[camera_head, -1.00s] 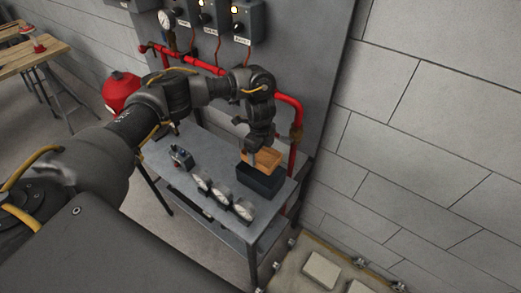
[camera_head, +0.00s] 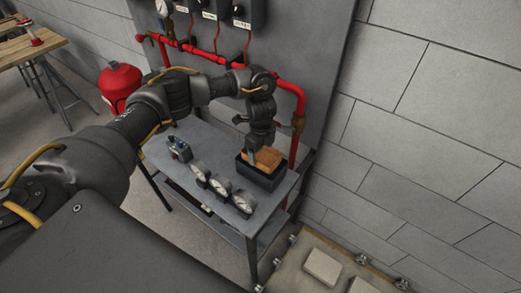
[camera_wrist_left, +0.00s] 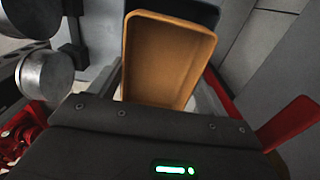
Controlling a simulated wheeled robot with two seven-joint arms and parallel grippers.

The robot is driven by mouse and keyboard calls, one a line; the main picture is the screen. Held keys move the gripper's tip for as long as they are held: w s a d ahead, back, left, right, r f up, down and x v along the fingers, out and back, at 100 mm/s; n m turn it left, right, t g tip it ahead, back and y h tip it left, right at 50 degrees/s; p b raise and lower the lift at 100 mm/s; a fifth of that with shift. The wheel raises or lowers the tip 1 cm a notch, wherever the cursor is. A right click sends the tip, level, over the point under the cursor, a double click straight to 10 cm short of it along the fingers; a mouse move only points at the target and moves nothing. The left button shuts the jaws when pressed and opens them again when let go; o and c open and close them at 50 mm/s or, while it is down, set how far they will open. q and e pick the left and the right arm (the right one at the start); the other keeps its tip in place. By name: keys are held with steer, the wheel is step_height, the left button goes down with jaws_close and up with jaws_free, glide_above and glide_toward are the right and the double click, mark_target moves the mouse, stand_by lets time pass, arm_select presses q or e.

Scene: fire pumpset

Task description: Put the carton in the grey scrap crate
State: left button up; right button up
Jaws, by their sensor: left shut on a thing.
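The carton (camera_head: 266,158) is an orange-brown box, tilted, at the opening of the dark grey crate (camera_head: 262,177) on the metal table. Its lower part is hidden behind the crate's near wall. My left gripper (camera_head: 257,148) comes down from above and is shut on the carton. In the left wrist view the carton (camera_wrist_left: 165,55) fills the top middle, and part of the dark crate (camera_wrist_left: 188,10) shows behind it. Whether the carton touches the crate's floor is hidden. My right gripper is not in view.
Several round gauges (camera_head: 220,185) and a small valve-like device (camera_head: 179,148) stand on the table (camera_head: 208,150) left of the crate. A red pipe (camera_head: 292,95) runs behind and down beside it. A grey block wall (camera_head: 430,110) is at the right.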

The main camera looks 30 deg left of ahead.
arm_select(q)
steer(key=o, duration=1.2)
steer(key=shift+c, duration=0.2)
step_height(320, 180, up, 11)
steer(key=shift+s+f, duration=0.1)
stand_by(0.3)
